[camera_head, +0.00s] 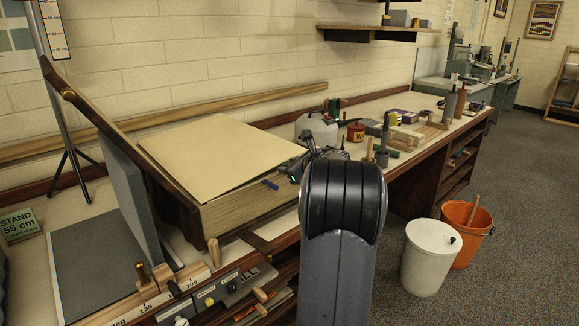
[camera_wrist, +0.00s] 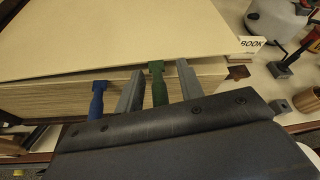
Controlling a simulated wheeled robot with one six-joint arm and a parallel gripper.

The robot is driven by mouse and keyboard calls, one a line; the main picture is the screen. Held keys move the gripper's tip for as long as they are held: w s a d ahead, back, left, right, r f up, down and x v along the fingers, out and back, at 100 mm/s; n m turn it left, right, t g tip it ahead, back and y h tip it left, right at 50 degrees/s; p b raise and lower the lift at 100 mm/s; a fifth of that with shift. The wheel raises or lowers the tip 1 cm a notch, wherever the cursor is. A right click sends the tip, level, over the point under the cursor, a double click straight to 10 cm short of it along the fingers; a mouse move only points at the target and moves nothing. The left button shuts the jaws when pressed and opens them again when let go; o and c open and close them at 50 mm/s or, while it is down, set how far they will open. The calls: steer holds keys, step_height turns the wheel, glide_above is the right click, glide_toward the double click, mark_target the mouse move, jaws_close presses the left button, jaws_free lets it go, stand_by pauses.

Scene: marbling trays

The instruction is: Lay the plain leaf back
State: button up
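The plain leaf (camera_head: 225,150) is a large cream sheet lying on top of a thick stack of pages (camera_head: 255,197), also seen in the wrist view (camera_wrist: 140,35). A dark gap shows under its front edge there. A blue tab (camera_head: 270,184) and a green tab (camera_wrist: 157,85) stick out at the front edge; the blue one is also in the wrist view (camera_wrist: 97,100). My gripper (camera_wrist: 158,80) is open, with one finger on each side of the green tab and gaps between. In the head view my gripper (camera_head: 298,163) is at the stack's front right corner, partly hidden by my arm.
A grey board (camera_head: 131,195) stands steeply at the left, beside a wooden angle scale (camera_head: 150,297). A control box (camera_head: 225,293) is at the bench front. A white jug (camera_head: 317,128) and small tools stand right of the stack. White (camera_head: 430,258) and orange (camera_head: 466,232) buckets stand on the floor.

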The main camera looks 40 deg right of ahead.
steer(key=v, duration=1)
steer(key=shift+s, duration=0.2)
steer(key=shift+w, duration=0.15)
steer(key=x, duration=1)
steer(key=shift+w, duration=0.2)
steer(key=shift+w+r, duration=0.1)
steer(key=shift+w, duration=0.05)
steer(key=shift+a+r, duration=0.1)
steer(key=shift+r, duration=0.3)
